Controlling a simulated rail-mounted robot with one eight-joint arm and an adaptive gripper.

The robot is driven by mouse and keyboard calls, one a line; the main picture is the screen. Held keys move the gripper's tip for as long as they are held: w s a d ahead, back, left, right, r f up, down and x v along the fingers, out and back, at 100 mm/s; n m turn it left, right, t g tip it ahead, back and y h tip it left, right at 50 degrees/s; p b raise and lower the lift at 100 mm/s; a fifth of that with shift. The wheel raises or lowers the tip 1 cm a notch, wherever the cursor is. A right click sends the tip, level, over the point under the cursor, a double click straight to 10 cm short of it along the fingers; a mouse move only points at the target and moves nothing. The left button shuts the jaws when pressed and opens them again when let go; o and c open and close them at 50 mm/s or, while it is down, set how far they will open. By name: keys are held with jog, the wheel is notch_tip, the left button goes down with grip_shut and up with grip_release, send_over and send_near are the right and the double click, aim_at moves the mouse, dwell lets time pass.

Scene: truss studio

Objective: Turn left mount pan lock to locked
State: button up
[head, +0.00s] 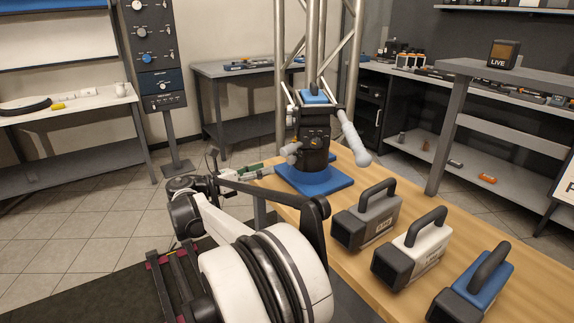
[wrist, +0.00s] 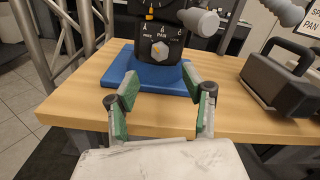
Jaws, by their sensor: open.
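The mount (head: 315,140) is a dark upright body on a blue base plate (head: 300,182), standing on the wooden table. In the wrist view its lower dark panel (wrist: 150,28) has small lettering with PAN in the middle. Below the lettering is a grey faceted pan lock knob (wrist: 159,50) with an orange mark. The exact pointing of the mark is too small to tell. My gripper (wrist: 160,76) is open and empty, with its green-and-grey fingers apart, in front of and below the knob. In the head view my gripper (head: 250,172) is at the left of the base plate.
Three handled boxes, grey (head: 365,220), white (head: 412,252) and blue (head: 473,287), stand on the table (head: 345,268) to the right. A light grey handle (head: 354,140) sticks out from the mount. A metal truss stands behind. Bare tabletop lies before the base plate.

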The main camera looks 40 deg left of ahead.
aim_at(289, 161)
jog(key=b+x, duration=0.1)
jog(key=x, duration=0.7)
jog(key=shift+w+d, duration=0.1)
jog(key=shift+w, duration=0.3)
grip_shut()
